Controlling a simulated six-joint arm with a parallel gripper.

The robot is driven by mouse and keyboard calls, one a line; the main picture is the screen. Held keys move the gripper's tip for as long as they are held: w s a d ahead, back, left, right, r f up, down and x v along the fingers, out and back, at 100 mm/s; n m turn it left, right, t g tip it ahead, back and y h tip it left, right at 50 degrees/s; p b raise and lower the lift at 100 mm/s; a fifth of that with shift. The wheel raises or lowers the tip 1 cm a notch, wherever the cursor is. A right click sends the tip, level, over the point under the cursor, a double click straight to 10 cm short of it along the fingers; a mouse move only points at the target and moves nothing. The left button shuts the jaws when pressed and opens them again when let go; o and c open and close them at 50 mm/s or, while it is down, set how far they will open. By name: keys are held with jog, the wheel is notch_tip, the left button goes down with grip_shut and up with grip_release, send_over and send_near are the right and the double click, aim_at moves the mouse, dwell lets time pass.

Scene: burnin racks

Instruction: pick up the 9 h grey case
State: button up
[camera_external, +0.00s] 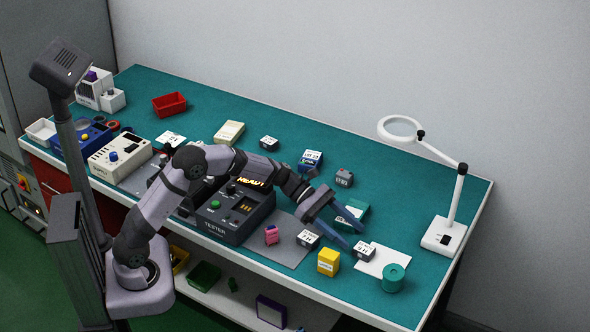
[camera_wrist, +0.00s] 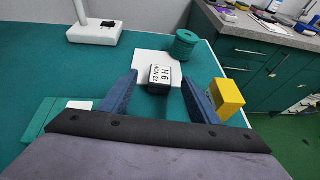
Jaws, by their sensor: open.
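A dark grey case (camera_external: 364,251) with a white label stands on the teal bench by the edge of a white sheet. In the wrist view the case (camera_wrist: 160,85) shows its label upside down to me; it appears to read 9 H with a NOV date line. My gripper (camera_external: 355,238) is open with its two blue fingers apart and nothing held. In the wrist view the case appears between the fingertips (camera_wrist: 160,77), with a gap on each side. I cannot tell exactly how high the tips are above it.
A yellow box (camera_external: 328,262) stands close by the right finger in the wrist view. A green spool (camera_external: 393,278) stands beyond the case. Another dark labelled case (camera_external: 308,239) and a pink item (camera_external: 271,235) are near the tester (camera_external: 236,213). A magnifier lamp (camera_external: 443,236) stands at right.

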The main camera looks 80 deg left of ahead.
aim_at(364, 247)
jog(key=shift+s+f+p+x, duration=0.1)
jog(key=shift+f+p+x, duration=0.1)
jog(key=shift+x, duration=1)
jog(key=shift+s+f+p+x, duration=0.1)
jog(key=shift+p+x, duration=0.15)
jog(key=shift+x, duration=0.9)
jog(key=shift+s+f+p+x, duration=0.1)
jog(key=shift+p+x, duration=0.1)
jog(key=shift+x, duration=1)
jog(key=shift+c, duration=0.3)
jog(key=c, duration=1.1)
jog(key=shift+r, duration=0.15)
notch_tip(364, 247, up, 10)
jog(key=shift+f, duration=0.1)
